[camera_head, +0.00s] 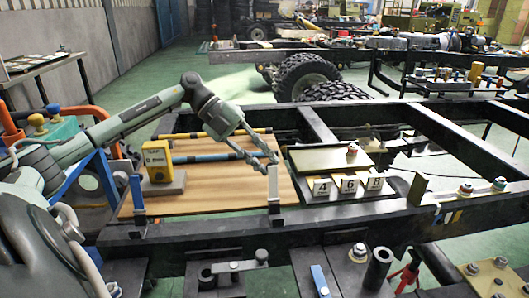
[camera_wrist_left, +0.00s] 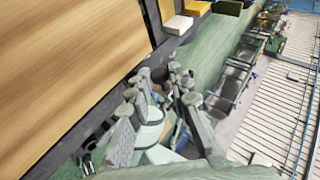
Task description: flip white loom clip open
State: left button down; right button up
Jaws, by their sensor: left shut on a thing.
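A white upright loom clip (camera_head: 273,190) stands on the front frame rail, at the right part of the wooden board. My left gripper (camera_head: 268,161) reaches down from the upper left with its fingertips at the clip's top. It is shut on the clip there. In the left wrist view my left gripper's fingers (camera_wrist_left: 172,80) are close together, and the clip cannot be made out between them. My right gripper is not in view.
A wooden board (camera_head: 215,192) lies inside the black chassis frame (camera_head: 330,222). A yellow box (camera_head: 157,160) stands at its left. Number blocks (camera_head: 348,184) sit to the right of the clip. A blue hose (camera_head: 205,157) crosses behind. Clamps and fittings line the front.

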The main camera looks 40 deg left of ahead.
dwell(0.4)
pick_arm(q)
jog(key=c, duration=1.4)
grip_release()
jog(key=shift+a, duration=0.1)
jog(key=v, duration=1.2)
